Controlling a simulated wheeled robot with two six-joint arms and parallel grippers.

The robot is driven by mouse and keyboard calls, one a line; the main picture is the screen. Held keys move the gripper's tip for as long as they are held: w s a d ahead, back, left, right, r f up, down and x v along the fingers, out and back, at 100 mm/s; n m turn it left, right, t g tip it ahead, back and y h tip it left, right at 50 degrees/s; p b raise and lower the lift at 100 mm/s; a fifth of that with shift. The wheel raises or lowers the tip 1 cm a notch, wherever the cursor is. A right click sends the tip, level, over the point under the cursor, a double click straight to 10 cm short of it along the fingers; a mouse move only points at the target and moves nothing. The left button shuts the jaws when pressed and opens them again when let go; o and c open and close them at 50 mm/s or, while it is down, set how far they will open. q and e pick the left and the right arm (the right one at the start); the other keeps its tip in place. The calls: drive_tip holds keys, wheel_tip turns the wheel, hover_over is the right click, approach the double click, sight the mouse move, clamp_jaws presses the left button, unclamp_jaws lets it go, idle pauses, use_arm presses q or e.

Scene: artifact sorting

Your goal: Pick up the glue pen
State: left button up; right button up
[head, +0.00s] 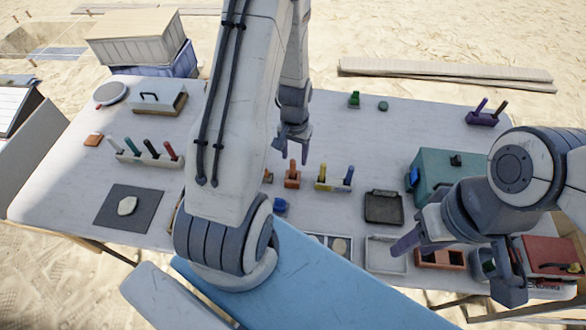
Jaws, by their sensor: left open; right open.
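Several pen-like tools stand upright in small holders, and I cannot tell which is the glue pen. A white rack (150,158) at the left holds green, black and red ones. An orange holder (292,181) with an upright piece stands in the middle, beside a yellow-and-blue rack (333,184) with upright pens. A purple holder (480,119) with two pens is at the back right. My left gripper (291,146) is open and empty, pointing down above the orange holder. My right gripper (456,268) is open over the front right, above a small wooden box (440,264).
A teal box (440,168), black tray (383,208), white tray (379,253) and red box (550,252) crowd the right. A dark mat (115,217) with a pale piece lies at the left. The table's back middle is mostly clear. My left arm hides the centre-left.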

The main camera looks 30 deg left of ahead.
sight(292, 161)
use_arm(q)
drive_tip(key=shift+s+a+f+p, duration=0.15)
drive_tip(key=shift+f+p, duration=0.2)
drive_tip(key=shift+f, duration=1)
drive_tip(key=shift+a+f+p, duration=0.1)
drive_tip(key=shift+f+p, duration=0.2)
drive_tip(key=shift+f, duration=1.05)
clamp_jaws()
